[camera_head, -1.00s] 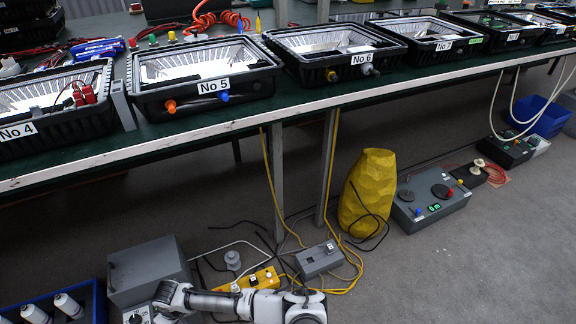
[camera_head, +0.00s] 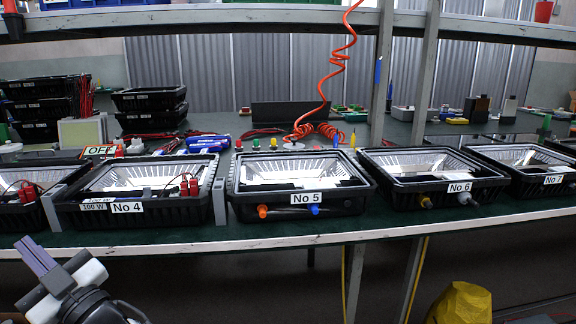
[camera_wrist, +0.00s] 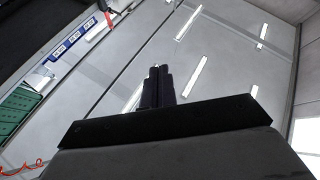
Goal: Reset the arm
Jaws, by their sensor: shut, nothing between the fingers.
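My gripper (camera_head: 42,258) shows at the lower left of the head view, with dark purple-grey fingers pointing up and to the left. It is in front of the bench edge, below the housing No 4 (camera_head: 128,222). In the wrist view my gripper (camera_wrist: 157,72) has its two dark fingers side by side, shut with nothing between them. The wrist camera looks up at the ceiling (camera_wrist: 220,60) and its lamps. Part of my arm is cut off by the lower edge of the head view.
The green bench (camera_head: 250,238) carries a row of black floodlight housings, including No 5 (camera_head: 335,206) and No 6 (camera_head: 410,196). Steel posts (camera_head: 381,90) and a coiled red hose (camera_head: 327,70) rise behind them. A yellow bag (camera_head: 462,304) stands below. Floor space lies before the bench.

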